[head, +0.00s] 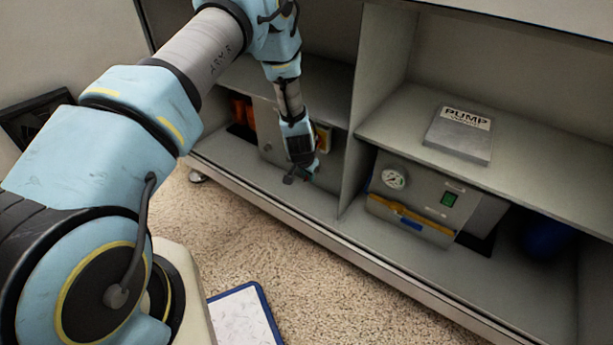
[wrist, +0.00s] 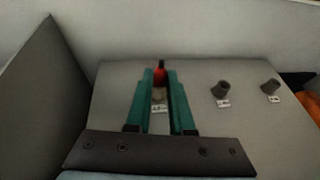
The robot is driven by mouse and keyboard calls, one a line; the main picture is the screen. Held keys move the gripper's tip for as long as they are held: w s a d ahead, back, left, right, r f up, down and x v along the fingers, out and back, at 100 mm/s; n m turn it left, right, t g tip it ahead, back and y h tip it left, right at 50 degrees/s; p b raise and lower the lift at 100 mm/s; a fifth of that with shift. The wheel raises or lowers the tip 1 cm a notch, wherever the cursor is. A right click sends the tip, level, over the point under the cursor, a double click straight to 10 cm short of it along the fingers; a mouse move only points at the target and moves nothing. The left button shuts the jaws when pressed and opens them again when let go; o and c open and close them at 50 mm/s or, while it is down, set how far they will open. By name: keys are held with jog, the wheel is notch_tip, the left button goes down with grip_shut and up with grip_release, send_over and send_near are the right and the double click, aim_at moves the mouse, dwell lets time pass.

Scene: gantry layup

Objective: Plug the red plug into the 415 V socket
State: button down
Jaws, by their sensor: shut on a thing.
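My gripper (wrist: 160,82) is shut on the red plug (wrist: 160,77), which sits between the two teal fingertips in the wrist view. A dark part shows just beyond the plug. The plug is in front of the grey panel (wrist: 195,130), in line with the leftmost label (wrist: 158,109). I cannot tell whether it touches or enters a socket there. Two dark round sockets, a middle one (wrist: 221,90) and a right one (wrist: 269,87), stand clear with small labels too blurred to read. In the head view my gripper (head: 301,174) is low in the left bay; the plug is hardly visible there.
A grey wall (wrist: 40,95) stands close on the left in the wrist view. In the head view, a grey unit (head: 268,132) and orange items (head: 240,110) are in the bay. A divider (head: 352,190) separates it from the pump unit (head: 415,205) and PUMP box (head: 458,140).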

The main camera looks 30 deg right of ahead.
jog(key=c, duration=0.7)
grip_release()
jog(key=shift+d, duration=0.15)
jog(key=p+v, duration=0.2)
jog(key=v, duration=0.8)
jog(key=shift+r, duration=0.35)
jog(key=shift+s, duration=0.1)
